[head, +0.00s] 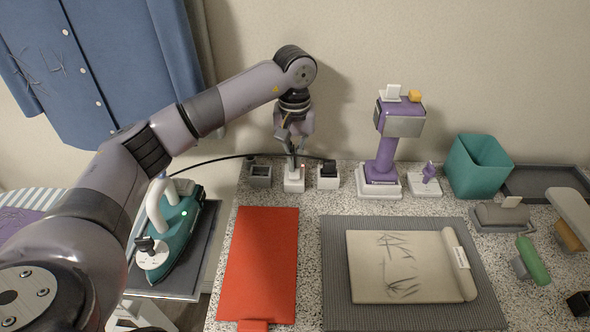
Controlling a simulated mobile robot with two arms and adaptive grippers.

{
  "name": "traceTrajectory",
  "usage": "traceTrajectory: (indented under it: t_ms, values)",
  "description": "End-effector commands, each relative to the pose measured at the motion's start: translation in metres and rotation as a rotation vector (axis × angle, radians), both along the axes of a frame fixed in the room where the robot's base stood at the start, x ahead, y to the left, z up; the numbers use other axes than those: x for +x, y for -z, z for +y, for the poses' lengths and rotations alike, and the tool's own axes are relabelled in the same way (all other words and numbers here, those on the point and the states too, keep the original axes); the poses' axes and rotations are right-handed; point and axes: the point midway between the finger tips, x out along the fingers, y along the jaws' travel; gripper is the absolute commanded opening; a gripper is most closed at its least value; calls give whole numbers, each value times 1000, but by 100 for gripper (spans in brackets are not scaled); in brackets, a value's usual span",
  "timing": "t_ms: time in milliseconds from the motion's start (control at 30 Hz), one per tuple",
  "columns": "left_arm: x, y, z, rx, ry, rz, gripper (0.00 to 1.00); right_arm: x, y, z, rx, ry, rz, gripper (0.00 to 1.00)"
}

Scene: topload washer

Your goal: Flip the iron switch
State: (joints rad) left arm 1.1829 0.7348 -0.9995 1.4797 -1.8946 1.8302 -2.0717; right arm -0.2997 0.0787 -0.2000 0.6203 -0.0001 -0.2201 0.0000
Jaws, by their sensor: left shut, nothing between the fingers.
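The iron (178,238) is teal with a white handle and sits at the left. Its black cable arches to a black plug in a white socket box (328,182) on the speckled counter. Left of that stands a white switch box (293,184) with a small red light near its top. My left gripper (294,163) points down from above at this switch box, with its fingers shut and empty. Its fingertips are at the top of the box and hide part of it; I cannot tell whether they touch. My right gripper is out of view.
A small grey box (260,174) stands just left of the switch box. A purple device (386,150) on a white base stands to the right. A red folder (262,265) and a grey mat (489,298) lie in front. A teal bin (478,167) stands farther right.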

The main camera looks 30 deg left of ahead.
Motion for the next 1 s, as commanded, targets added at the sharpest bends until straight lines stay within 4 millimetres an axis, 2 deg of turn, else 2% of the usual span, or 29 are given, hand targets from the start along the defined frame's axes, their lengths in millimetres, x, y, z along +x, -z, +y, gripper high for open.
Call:
traceTrajectory:
  t_ms: [100, 233, 1000]
  values:
    - [-1, 3, 0, 1, 1, 7, 0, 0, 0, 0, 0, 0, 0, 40]
    - [-2, -2, 0, 2, 1, 8, 0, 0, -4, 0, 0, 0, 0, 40]
    - [-1, -65, 0, 2, 1, 4, 0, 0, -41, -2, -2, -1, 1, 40]
